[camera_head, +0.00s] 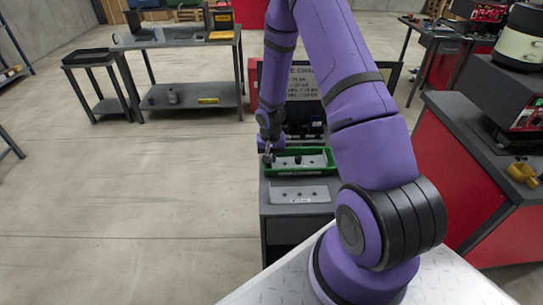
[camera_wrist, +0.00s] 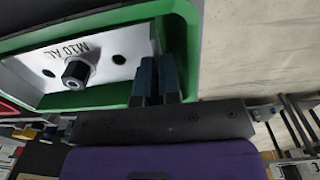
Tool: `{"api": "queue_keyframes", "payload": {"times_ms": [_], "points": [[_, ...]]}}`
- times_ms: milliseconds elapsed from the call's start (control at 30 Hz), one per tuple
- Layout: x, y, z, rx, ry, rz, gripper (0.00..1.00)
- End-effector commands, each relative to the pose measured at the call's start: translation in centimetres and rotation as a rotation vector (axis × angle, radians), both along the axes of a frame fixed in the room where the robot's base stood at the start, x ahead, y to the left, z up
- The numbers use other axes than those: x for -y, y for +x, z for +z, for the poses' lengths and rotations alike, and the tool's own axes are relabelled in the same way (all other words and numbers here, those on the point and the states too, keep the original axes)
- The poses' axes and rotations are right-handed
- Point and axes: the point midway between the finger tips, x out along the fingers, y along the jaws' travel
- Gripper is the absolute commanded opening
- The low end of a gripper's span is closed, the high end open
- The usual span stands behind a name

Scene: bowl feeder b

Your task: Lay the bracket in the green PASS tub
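The green tub (camera_head: 331,169) stands on a dark cabinet, and its green wall (camera_wrist: 110,22) fills the top of the wrist view. A pale metal plate (camera_wrist: 103,52) marked "M10 AL" lies inside it, with dark holes and a black hex-shaped part (camera_wrist: 76,72) standing on it. I cannot tell for sure whether this plate is the bracket. My gripper (camera_head: 267,157) is at the tub's left end. In the wrist view its two dark blue fingers (camera_wrist: 157,76) are close together at the plate's end, inside or over the tub wall. Whether a thin edge sits between them is unclear.
A grey plate with holes and a label (camera_head: 300,194) lies on the cabinet in front of the tub. A dark bin with black parts (camera_head: 304,131) is behind it. A red-sided bench (camera_head: 470,165) stands close on the right.

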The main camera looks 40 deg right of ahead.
Motion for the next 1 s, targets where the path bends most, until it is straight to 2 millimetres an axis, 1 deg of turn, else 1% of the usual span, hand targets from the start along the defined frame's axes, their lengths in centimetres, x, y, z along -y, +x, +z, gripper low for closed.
{"api": "queue_keyframes", "payload": {"times_ms": [33, 100, 133, 167, 433, 567, 733, 1000], "points": [[0.0, -0.1, 0.0, -0.001, 0.000, -0.001, 0.00], [0.0, -0.1, 0.0, -0.002, 0.000, -0.001, 0.19], [0.0, -0.1, 0.0, -0.002, 0.000, 0.000, 0.26], [0.0, -0.1, 0.0, -0.002, 0.000, 0.000, 0.30], [0.0, -0.1, 0.0, -0.001, 0.000, 0.000, 0.30], [0.0, 0.0, 0.8, 0.000, 0.000, 0.001, 0.30], [0.0, 0.0, 3.2, 0.002, -0.001, -0.002, 0.30], [-0.1, 0.1, 8.4, 0.003, -0.001, -0.001, 0.30]]}}
